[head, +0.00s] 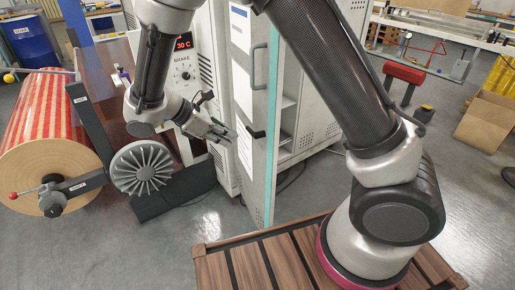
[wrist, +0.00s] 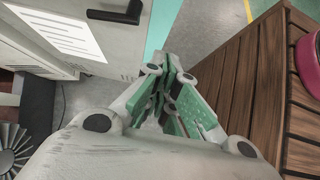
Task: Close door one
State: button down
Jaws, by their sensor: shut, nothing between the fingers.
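A tall grey-white cabinet door (head: 257,175) with a teal edge stands open in the middle of the head view, with shelves showing behind it. It carries white paper sheets, a long grey pull handle and a black lever handle (head: 256,133). In the wrist view the door (wrist: 60,62) fills the upper left, with the black handle (wrist: 118,14) at the top. I cannot read a door number. My gripper (head: 229,136) is shut and empty, in front of the door's face near the lever; it also shows in the wrist view (wrist: 172,62). Whether it touches the door is unclear.
A machine with a red display (head: 184,43) and a large striped roll (head: 45,130) stand at the left. A grey spoked wheel (head: 143,168) is below my arm. A brown slatted wooden surface (head: 245,262) is at the bottom. Grey floor (head: 130,235) is clear in front of the door.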

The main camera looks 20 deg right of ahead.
send_near(271, 153)
notch_tip(271, 153, down, 3)
jog(key=d, duration=0.2)
jog(key=shift+d+f, duration=0.2)
jog(key=shift+d, duration=0.45)
jog(key=shift+w+d, duration=0.1)
